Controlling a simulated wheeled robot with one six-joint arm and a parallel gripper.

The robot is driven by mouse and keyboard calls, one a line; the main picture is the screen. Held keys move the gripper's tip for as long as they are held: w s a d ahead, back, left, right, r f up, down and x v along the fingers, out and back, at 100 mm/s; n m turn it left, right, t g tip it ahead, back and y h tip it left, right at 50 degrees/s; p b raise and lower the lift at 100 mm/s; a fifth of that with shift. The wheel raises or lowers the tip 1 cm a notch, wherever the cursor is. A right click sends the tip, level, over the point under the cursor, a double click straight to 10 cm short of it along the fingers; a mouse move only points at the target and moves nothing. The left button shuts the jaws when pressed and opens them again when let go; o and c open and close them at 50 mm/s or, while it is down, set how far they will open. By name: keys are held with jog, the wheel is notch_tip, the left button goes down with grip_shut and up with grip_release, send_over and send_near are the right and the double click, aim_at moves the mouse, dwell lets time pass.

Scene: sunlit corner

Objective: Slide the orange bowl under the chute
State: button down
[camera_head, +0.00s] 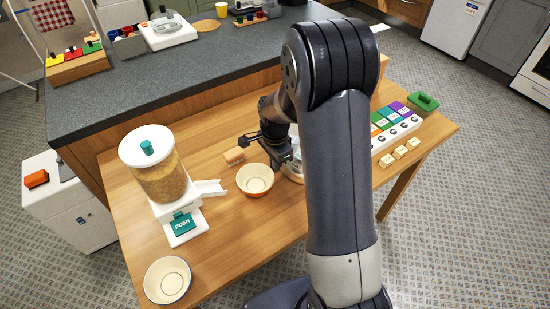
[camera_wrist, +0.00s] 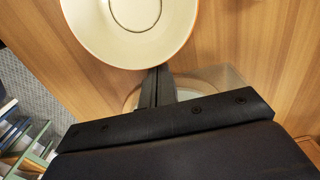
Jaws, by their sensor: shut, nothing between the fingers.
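The orange bowl (camera_head: 255,183), cream inside, stands upright on the wooden table, just right of the chute (camera_head: 209,188). The white chute sticks out to the right from a dispenser (camera_head: 160,180) filled with brown grains. A small gap of table shows between chute and bowl. My gripper (camera_head: 284,158) is low at the bowl's right side, shut and empty. In the wrist view the bowl (camera_wrist: 132,28) fills the top, and the closed fingertips (camera_wrist: 157,72) are at its rim; whether they touch it I cannot tell.
A white bowl (camera_head: 167,280) stands at the table's front left corner. A tan block (camera_head: 234,156) lies behind the orange bowl. A pale round item partly hidden by my arm is right of the bowl. Coloured blocks (camera_head: 388,118) and a green box (camera_head: 423,103) are far right.

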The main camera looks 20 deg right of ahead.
aim_at(252, 185)
jog(key=s+a, duration=0.1)
jog(key=a, duration=0.4)
jog(key=s+a+b, duration=0.1)
jog(key=a, duration=0.1)
jog(key=shift+s+a, duration=0.3)
jog(key=shift+a, duration=0.05)
